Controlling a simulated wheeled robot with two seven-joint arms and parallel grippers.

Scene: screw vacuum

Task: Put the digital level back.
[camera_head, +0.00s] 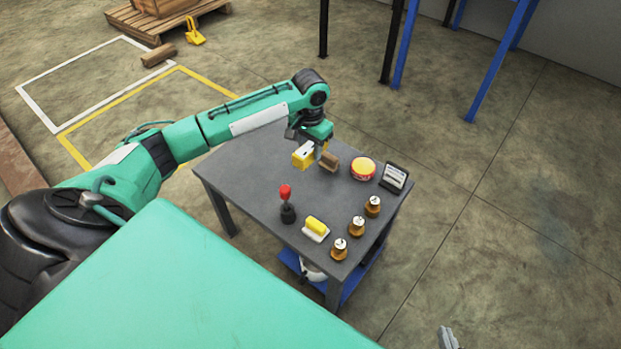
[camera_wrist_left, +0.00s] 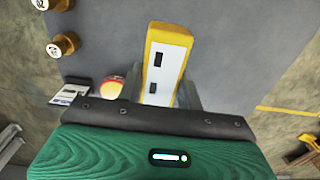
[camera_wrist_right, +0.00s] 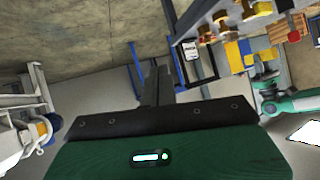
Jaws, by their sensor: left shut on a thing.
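The digital level (camera_head: 303,154) is a yellow body with a white face and two dark windows. It shows large in the left wrist view (camera_wrist_left: 164,62). My left gripper (camera_head: 318,150) is shut on it over the far part of the grey table (camera_head: 250,165). Whether the level touches the table I cannot tell. A brown block (camera_head: 329,162) is right beside it in the head view. My right gripper shows in the right wrist view (camera_wrist_right: 157,82), with its fingers together and nothing seen between them. Only its tip (camera_head: 447,338) shows in the head view, off the table.
A red and yellow round tin (camera_head: 363,168) and a black-framed white card (camera_head: 394,177) are at the table's right. Three brass-coloured pieces (camera_head: 356,226) line the right edge. A yellow and white item (camera_head: 316,228) and a red-knobbed piece (camera_head: 287,205) stand near the front.

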